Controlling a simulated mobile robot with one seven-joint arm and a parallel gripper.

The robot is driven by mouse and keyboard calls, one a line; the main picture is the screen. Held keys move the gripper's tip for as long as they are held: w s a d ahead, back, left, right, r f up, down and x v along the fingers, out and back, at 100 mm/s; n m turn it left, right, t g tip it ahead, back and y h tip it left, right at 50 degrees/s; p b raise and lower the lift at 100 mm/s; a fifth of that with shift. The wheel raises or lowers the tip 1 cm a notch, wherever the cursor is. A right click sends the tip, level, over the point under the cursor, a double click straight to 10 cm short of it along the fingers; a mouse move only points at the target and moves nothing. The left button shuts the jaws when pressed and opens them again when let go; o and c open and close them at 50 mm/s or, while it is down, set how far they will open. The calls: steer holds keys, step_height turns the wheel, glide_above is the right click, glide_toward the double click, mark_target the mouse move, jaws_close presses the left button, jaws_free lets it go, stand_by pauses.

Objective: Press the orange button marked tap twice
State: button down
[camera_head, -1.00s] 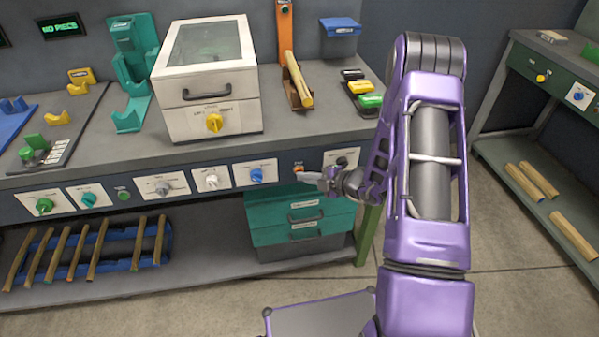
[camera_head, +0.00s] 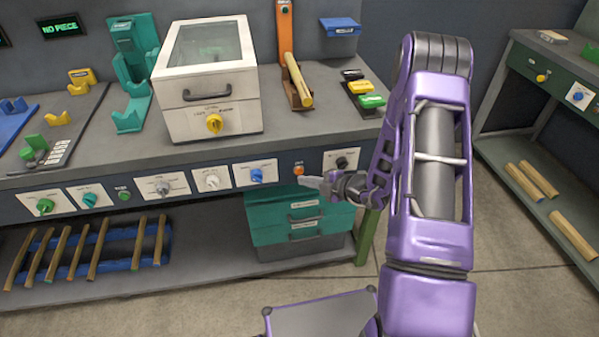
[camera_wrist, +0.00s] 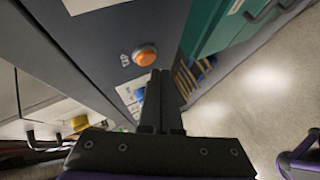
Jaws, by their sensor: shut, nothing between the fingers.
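The orange button (camera_head: 299,170) sits on the dark front panel of the bench, between a blue-knob plate and a black-knob plate. It also shows in the wrist view (camera_wrist: 145,56), with a small label beside it that is too blurred to read surely. My gripper (camera_head: 309,181) is shut and empty, just below and right of the button in the head view. In the wrist view the shut fingertips (camera_wrist: 161,74) point toward the panel beside the button. The button is uncovered, and the fingers appear apart from it.
The blue-knob plate (camera_head: 256,173) and black-knob plate (camera_head: 341,161) flank the button. A teal drawer box (camera_head: 290,218) stands on the shelf below my gripper. A white lidded box (camera_head: 208,85) stands on the bench top.

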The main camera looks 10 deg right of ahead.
steer(key=shift+s+p, duration=0.4)
steer(key=shift+s, duration=2.1)
stand_by(0.7)
steer(key=s+p, duration=0.3)
steer(key=shift+s, duration=0.4)
steer(key=w, duration=0.9)
steer(key=shift+b, duration=0.3)
stand_by(1.8)
steer(key=shift+w, duration=0.35)
